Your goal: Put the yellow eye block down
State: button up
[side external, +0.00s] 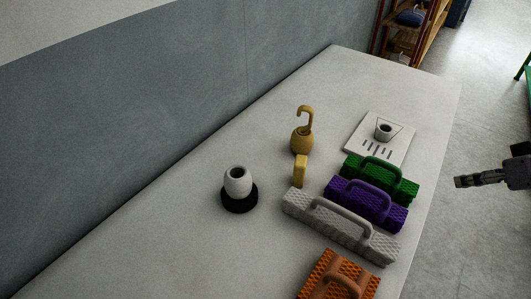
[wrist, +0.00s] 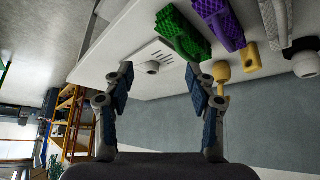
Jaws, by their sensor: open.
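A small upright yellow block (side external: 300,171) stands on the table, just in front of a round yellow body with a hook on top (side external: 301,140). I cannot tell for sure which of the two is the eye block. In the wrist view the yellow block (wrist: 250,57) and the round yellow body (wrist: 221,71) show at the upper right, apart from my fingers. My gripper (side external: 462,182) is out past the table's right edge, well away from both. In the wrist view my gripper (wrist: 160,78) has its two fingers spread with nothing between them.
Green (side external: 380,179), purple (side external: 366,204), grey (side external: 340,226) and orange (side external: 340,277) textured blocks with handles line the table's right side. The table's left front is clear.

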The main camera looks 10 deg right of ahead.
jog(key=w+a+h, duration=0.3)
jog(key=w+a, duration=0.4)
jog(key=w, duration=0.3)
jog(key=m+t+h, duration=0.3)
jog(key=m+t, duration=0.2)
jog(key=t, duration=0.3)
send_near(300, 164)
jog(key=shift+n, duration=0.3)
jog(key=x, duration=1)
grip_shut()
